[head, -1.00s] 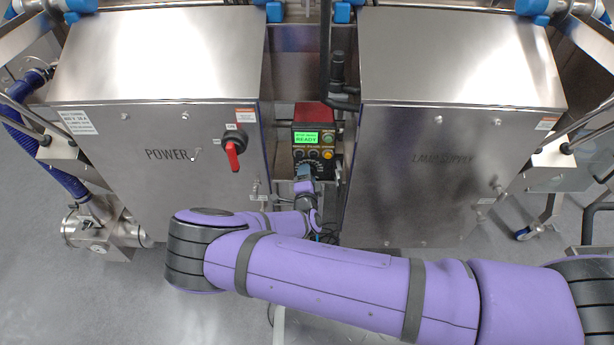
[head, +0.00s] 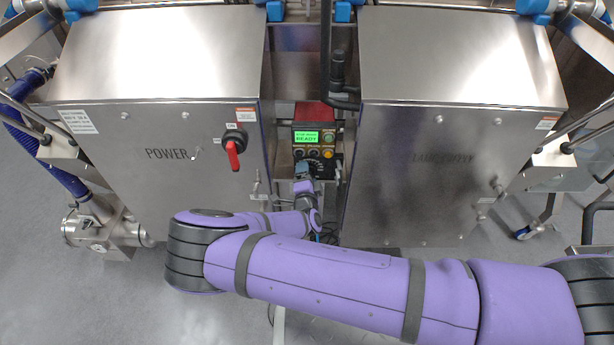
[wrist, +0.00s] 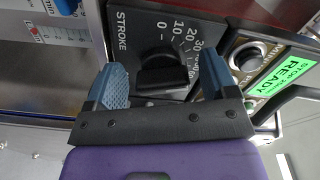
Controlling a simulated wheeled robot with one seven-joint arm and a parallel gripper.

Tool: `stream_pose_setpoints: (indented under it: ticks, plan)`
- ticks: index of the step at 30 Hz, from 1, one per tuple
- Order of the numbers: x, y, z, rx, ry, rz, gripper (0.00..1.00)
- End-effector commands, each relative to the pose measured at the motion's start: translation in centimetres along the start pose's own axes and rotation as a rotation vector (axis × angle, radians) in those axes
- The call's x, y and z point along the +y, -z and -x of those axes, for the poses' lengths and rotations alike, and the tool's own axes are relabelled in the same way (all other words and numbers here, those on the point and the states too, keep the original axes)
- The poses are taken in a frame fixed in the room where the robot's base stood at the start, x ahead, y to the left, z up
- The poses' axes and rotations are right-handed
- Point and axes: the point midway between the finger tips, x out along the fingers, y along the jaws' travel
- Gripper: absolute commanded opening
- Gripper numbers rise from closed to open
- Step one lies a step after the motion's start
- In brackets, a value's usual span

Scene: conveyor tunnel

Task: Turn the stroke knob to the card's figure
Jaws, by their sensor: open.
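The black stroke knob (wrist: 165,78) shows in the wrist view on a dark panel marked STROKE, with a white scale (wrist: 182,38) reading 0, 10, 20, 30 and on. The knob's grip bar lies roughly across the picture; its exact reading is unclear. My gripper (wrist: 163,68) is open, with one blue-grey finger on each side of the knob and gaps visible between. In the head view my gripper (head: 304,170) is at the lower part of the control box (head: 313,137), covering part of the dial. I cannot make out a card's figure.
A green READY screen (head: 306,137) and several buttons sit above the dial. Steel cabinets stand close on both sides: the left one (head: 150,150) carries a red power switch (head: 233,153). A white strip with red markings (wrist: 55,32) shows at the wrist view's upper left.

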Motion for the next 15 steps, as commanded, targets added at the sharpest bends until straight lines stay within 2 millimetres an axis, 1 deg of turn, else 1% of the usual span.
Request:
stream_pose_setpoints:
  ticks: [2, 5, 8, 15]
  plan:
    - [0.0, 0.0, 0.2, 0.000, 0.000, 0.000, 0.79]
    - [0.0, 0.0, 0.9, 0.000, 0.000, 0.000, 0.79]
    - [-0.1, -0.1, 2.4, -0.002, -0.001, 0.001, 0.79]
    - [0.0, -0.1, 7.0, -0.002, 0.000, 0.000, 0.79]
